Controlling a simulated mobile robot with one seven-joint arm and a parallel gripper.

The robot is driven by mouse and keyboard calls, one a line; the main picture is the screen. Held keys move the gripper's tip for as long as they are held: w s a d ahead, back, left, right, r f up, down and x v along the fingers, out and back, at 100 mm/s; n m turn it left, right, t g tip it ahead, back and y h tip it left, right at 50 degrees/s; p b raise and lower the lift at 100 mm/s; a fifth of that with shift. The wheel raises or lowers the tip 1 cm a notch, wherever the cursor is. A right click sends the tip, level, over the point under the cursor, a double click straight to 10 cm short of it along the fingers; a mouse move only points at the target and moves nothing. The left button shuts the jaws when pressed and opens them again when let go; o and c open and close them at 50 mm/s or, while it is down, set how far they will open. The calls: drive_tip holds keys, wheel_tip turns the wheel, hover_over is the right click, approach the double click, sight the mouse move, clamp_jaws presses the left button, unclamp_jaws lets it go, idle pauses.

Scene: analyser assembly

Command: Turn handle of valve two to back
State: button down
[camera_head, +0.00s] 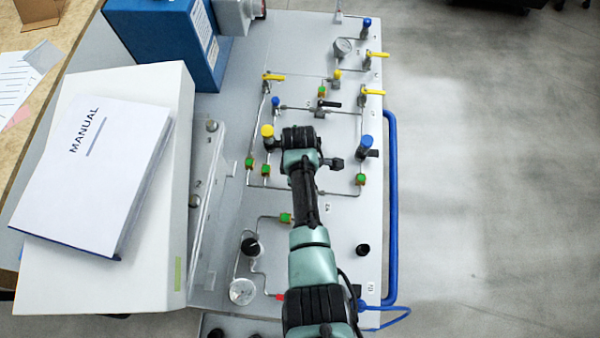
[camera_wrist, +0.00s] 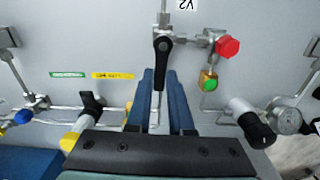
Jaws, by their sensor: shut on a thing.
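Valve two's black handle (camera_wrist: 163,48) is in the upper middle of the wrist view, just below an upside-down "V2" label (camera_wrist: 188,4). The lever points down the picture from its pivot, roughly in line with the metal tube. My gripper (camera_wrist: 159,82) has its two blue fingers on either side of the lever and is shut on it. The lower part of the lever lies between the fingers. In the head view my gripper (camera_head: 300,138) is over the middle of the panel and hides this valve.
A red knob (camera_wrist: 228,46) and a green fitting (camera_wrist: 208,79) are close to the right of the handle. A black-capped valve (camera_wrist: 256,128) and gauge (camera_wrist: 286,121) are further right. In the head view, a yellow knob (camera_head: 267,131) stands left of my gripper and a blue rail (camera_head: 391,210) edges the panel.

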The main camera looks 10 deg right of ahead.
drive_tip(key=shift+s+n, duration=0.15)
drive_tip(key=shift+n, duration=0.35)
drive_tip(key=c, duration=0.8)
unclamp_jaws()
wheel_tip(320, 180, up, 13)
idle(0.5)
